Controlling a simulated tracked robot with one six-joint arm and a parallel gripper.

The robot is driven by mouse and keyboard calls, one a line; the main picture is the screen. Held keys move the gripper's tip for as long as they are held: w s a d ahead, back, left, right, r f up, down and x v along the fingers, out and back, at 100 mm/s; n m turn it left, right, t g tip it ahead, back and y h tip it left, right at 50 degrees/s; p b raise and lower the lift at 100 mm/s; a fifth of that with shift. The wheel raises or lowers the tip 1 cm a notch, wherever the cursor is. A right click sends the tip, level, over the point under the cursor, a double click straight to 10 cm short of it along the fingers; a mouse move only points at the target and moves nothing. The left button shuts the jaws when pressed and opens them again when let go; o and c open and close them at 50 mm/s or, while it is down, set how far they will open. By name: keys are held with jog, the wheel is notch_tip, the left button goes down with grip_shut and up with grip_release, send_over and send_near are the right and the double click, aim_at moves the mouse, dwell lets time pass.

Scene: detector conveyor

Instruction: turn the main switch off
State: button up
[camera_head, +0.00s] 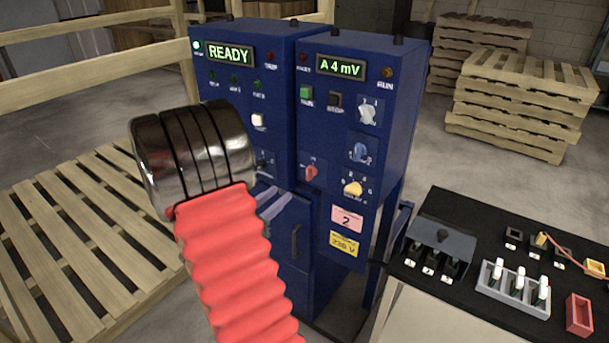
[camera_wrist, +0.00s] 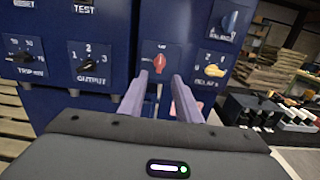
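A red rotary switch (camera_head: 311,172) sits on a small plate low on the front of the right blue cabinet. It looks like the main switch, but its label is too small to read surely. In the wrist view the red switch (camera_wrist: 160,63) has its handle roughly upright, just beyond and between my fingertips. My gripper (camera_wrist: 158,84) is open and empty, its two pale purple fingers apart below the switch and not visibly touching it. In the head view my gripper (camera_head: 270,202) shows in front of the cabinets, left of and below the switch, partly hidden by my arm.
A yellow knob (camera_head: 353,188), a blue knob (camera_head: 359,152) and a white knob (camera_head: 367,112) sit right of the red switch. A black OUTPUT knob (camera_wrist: 88,65) is at left. Displays read READY and A 4 mV. A black bench (camera_head: 450,213) stands at right.

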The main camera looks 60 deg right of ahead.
aim_at(307, 171)
jog(key=d, duration=0.4)
jog(key=s+d, duration=0.1)
jog(key=d, duration=0.4)
jog(key=s+d, duration=0.1)
jog(key=d, duration=0.3)
jog(key=shift+d, duration=0.35)
jog(key=c, duration=0.6)
jog(key=shift+a, duration=0.15)
grip_shut()
